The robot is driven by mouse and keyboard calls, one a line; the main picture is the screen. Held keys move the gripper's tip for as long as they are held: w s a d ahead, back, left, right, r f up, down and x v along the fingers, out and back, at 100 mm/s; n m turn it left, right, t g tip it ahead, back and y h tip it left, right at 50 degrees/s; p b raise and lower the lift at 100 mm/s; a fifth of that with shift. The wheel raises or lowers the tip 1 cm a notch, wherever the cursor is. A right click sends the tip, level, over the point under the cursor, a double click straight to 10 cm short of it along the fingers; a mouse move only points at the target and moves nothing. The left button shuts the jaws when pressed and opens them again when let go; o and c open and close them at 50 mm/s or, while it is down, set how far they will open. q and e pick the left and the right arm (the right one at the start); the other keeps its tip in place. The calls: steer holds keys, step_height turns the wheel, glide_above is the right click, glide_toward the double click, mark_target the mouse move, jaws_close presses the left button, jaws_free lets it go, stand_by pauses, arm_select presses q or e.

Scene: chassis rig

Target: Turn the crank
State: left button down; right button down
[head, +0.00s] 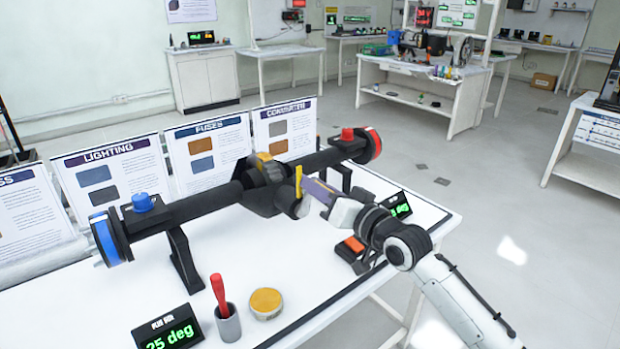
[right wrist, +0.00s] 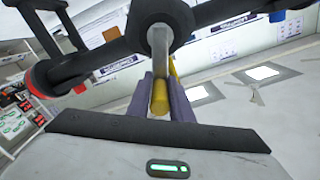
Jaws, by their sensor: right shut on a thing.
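A dark axle (head: 205,212) with a bulky centre housing lies across stands on the white table. The crank shows at the housing's near side as a yellow handle (head: 298,180). In the right wrist view, a grey crank arm (right wrist: 158,45) runs from a dark round hub down to the yellow handle (right wrist: 160,98). My right gripper (head: 308,187) reaches in from the right, its purple fingers on either side of the handle, shut on it. The fingers also show in the right wrist view (right wrist: 160,92). My left gripper is in neither view.
A display (head: 168,330) reading "25 deg" stands at the table's front, beside a grey cup (head: 228,322) with a red-handled tool and a round tin (head: 265,302). Another display (head: 397,205) and an orange-topped block (head: 353,246) sit near my right arm. Upright panels (head: 210,150) line the back.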

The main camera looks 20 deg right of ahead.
steer(key=shift+w+d+f+m+p, duration=0.1)
steer(key=shift+f+m+p, duration=0.05)
steer(key=shift+m, duration=0.35)
steer(key=shift+d+f+m+p, duration=0.1)
steer(key=shift+m+p, duration=0.05)
steer(key=shift+m, duration=0.35)
steer(key=shift+w+d+f+m, duration=0.1)
steer(key=shift+d+f+m, duration=0.15)
steer(key=shift+m, duration=0.5)
steer(key=shift+w+d+f+m, duration=0.15)
steer(key=shift+d+f+m, duration=0.15)
steer(key=shift+m, duration=0.4)
steer(key=shift+w+d+f+m, duration=0.1)
steer(key=shift+d+f+m, duration=0.15)
steer(key=shift+m, duration=0.5)
steer(key=shift+r, duration=0.1)
